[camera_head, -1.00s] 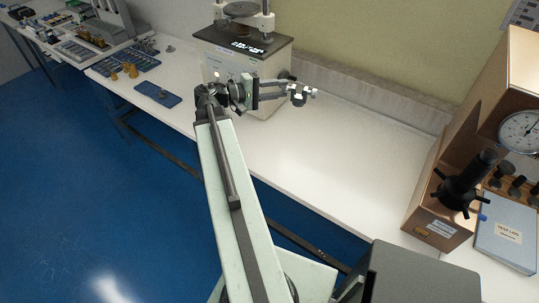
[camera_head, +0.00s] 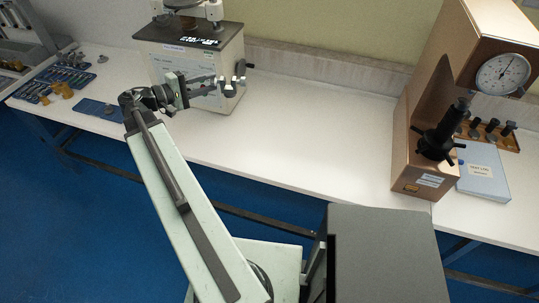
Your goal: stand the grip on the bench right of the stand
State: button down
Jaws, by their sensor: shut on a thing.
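The grip, a small dark and light metal piece (camera_head: 237,80), is between the fingertips of my gripper (camera_head: 231,82). My gripper is shut on it and holds it up in front of the right side of the stand (camera_head: 205,62), a pale box-shaped machine with a dark top. The grip's lower end seems clear of the bench (camera_head: 310,115), though its exact height is hard to tell. The arm reaches in from the lower middle and hides part of the stand's front.
White bench right of the stand is bare up to the brown tester (camera_head: 412,150) with a round dial. A blue-grey box (camera_head: 483,172) lies beside the tester. A blue tray (camera_head: 101,109) and small parts lie left of the stand. A grey block (camera_head: 385,250) is in front.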

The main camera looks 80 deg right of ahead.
notch_tip(320, 180, down, 27)
jog(key=a+m+g+y+b, duration=0.2)
jog(key=a+m+y+b, duration=0.15)
jog(key=b, duration=2.05)
jog(key=shift+n+y, duration=0.25)
jog(key=shift+n, duration=0.1)
jog(key=d+x, duration=0.1)
jog(key=x, duration=0.4)
jog(key=d+r+x, duration=0.1)
jog(key=x, duration=0.5)
jog(key=w+d+b+x, duration=0.1)
jog(key=x, duration=0.4)
jog(key=shift+r, duration=0.2)
notch_tip(320, 180, down, 4)
jog(key=b, duration=0.4)
jog(key=shift+r, duration=0.25)
jog(key=shift+f, duration=0.2)
jog(key=c, duration=1.1)
grip_release()
jog(key=shift+r, duration=0.15)
